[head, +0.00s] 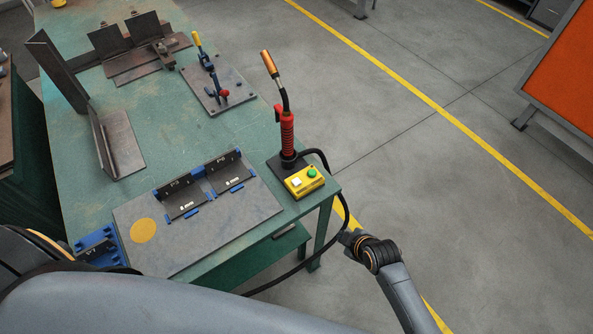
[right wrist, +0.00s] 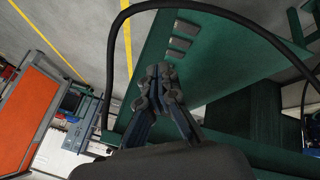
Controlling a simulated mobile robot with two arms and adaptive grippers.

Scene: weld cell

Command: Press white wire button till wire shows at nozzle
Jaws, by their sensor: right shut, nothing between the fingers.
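The white wire button (head: 296,182) sits on a yellow box (head: 304,181) at the table's near right corner, beside a green button (head: 312,173). The red welding torch (head: 287,130) stands upright behind the box, its copper nozzle (head: 267,60) pointing up. I cannot make out any wire at the nozzle. My right gripper (head: 347,236) is off the table, below and right of the box and apart from it. In the right wrist view the gripper (right wrist: 159,75) is shut and empty, in front of green table parts. The button is not visible there. My left gripper is not in view.
The black torch cable (head: 340,190) loops off the table's right edge near my right gripper; it also arches across the right wrist view (right wrist: 110,60). The green table (head: 150,95) carries a fixture plate (head: 200,230), a clamp plate (head: 218,92) and steel angles. Floor to the right is open.

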